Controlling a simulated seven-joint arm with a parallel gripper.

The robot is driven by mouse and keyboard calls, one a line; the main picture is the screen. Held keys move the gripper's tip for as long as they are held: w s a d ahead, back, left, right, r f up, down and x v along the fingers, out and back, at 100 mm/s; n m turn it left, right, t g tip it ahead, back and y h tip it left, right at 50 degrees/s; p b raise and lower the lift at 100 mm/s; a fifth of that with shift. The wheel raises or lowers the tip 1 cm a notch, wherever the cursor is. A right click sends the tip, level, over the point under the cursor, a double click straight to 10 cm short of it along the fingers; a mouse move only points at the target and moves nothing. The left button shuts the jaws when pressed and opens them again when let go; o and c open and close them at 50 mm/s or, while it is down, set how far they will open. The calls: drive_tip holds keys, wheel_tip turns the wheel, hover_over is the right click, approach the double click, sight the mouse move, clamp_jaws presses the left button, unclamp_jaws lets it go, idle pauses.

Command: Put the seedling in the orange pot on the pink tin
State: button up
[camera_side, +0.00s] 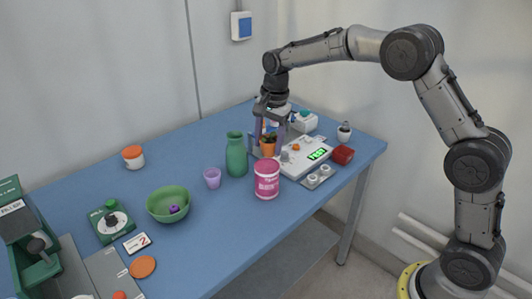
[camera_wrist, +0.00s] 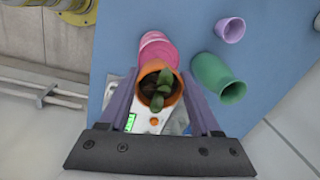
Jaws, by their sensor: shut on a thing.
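The orange pot (camera_side: 268,149) with a green seedling in dark soil is upright between the purple fingers of my gripper (camera_side: 267,139), which is shut on it. In the wrist view, the pot (camera_wrist: 144,82) and its leaves (camera_wrist: 162,90) sit between both fingers (camera_wrist: 160,98). The pink tin (camera_side: 266,181) stands upright on the blue table, nearer the side camera than the pot. In the wrist view the tin (camera_wrist: 157,44) lies just beyond the pot, which partly covers it. I cannot tell whether the pot clears the scale beneath.
A white scale (camera_side: 303,158) with a green display lies right of the pot. A red box (camera_side: 343,155) is at the table's right edge. A green bowl (camera_side: 160,206) is further left.

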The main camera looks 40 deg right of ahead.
sight(266, 154)
drive_tip(key=shift+w+f, duration=0.35)
drive_tip(key=shift+f, duration=0.1)
drive_tip(key=shift+w+f, duration=0.15)
drive_tip(key=shift+f, duration=1.45)
drive_tip(key=shift+f, duration=0.1)
drive_tip(key=o, duration=1.4)
drive_tip(key=shift+f, duration=0.1)
